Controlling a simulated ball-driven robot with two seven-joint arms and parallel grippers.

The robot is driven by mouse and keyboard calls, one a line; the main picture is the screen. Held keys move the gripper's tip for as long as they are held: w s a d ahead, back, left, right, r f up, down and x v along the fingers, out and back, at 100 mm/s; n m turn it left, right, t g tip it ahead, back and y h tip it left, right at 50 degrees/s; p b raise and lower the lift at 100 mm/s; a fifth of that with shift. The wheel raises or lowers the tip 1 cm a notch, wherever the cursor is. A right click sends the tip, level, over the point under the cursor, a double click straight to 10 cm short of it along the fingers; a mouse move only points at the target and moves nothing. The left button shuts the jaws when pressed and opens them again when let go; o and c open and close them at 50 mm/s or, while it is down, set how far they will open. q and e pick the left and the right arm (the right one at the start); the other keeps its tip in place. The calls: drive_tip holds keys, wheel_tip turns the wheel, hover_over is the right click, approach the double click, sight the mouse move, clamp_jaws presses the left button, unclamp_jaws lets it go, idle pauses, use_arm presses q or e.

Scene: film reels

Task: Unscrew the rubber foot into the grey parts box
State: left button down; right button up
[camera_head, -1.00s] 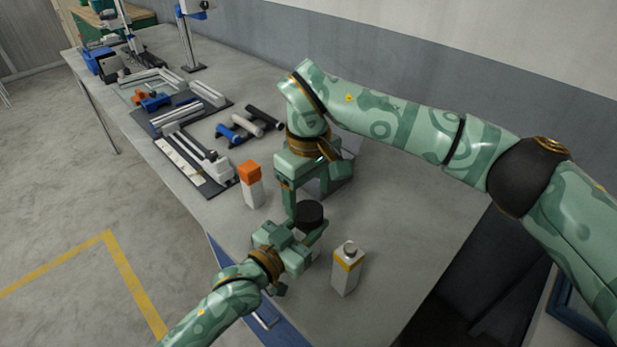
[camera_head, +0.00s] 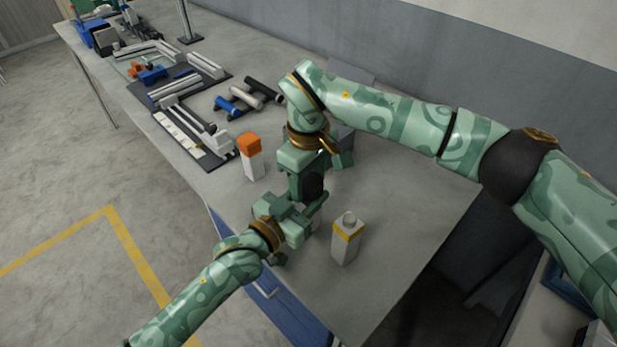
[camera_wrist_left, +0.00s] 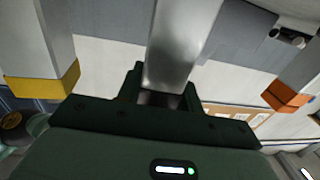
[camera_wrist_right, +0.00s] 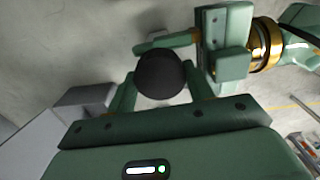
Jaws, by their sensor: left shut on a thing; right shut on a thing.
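The rubber foot (camera_head: 313,187) is a black round piece atop a metal post. In the right wrist view the foot (camera_wrist_right: 160,74) sits between the fingers of my right gripper (camera_wrist_right: 160,85), which is shut on it from above. My left gripper (camera_wrist_left: 161,92) is shut on the shiny metal post (camera_wrist_left: 182,40) below the foot. In the head view the post is mostly hidden by my grippers. A grey box (camera_wrist_right: 85,102), seemingly the parts box, shows left of the right gripper in the right wrist view; its inside cannot be seen.
A white bottle with a yellow band (camera_head: 346,240) stands just right of my left gripper. A white block with an orange top (camera_head: 250,155) stands to the left. Rollers (camera_head: 245,95) and mats with rails (camera_head: 185,115) lie farther back. The table's right part is clear.

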drive_tip(key=n, duration=0.6)
drive_tip(key=shift+w+d+r, duration=0.1)
drive_tip(key=n, duration=0.3)
drive_tip(key=shift+n, duration=0.4)
drive_tip(key=n, duration=0.6)
drive_tip(key=shift+n, duration=0.3)
drive_tip(key=n, duration=1.3)
drive_tip(key=shift+r+n, duration=0.1)
drive_tip(key=shift+n, duration=0.2)
drive_tip(key=n, duration=2.2)
drive_tip(key=shift+n, duration=0.4)
drive_tip(key=shift+r, duration=0.1)
drive_tip(key=shift+r, duration=1.05)
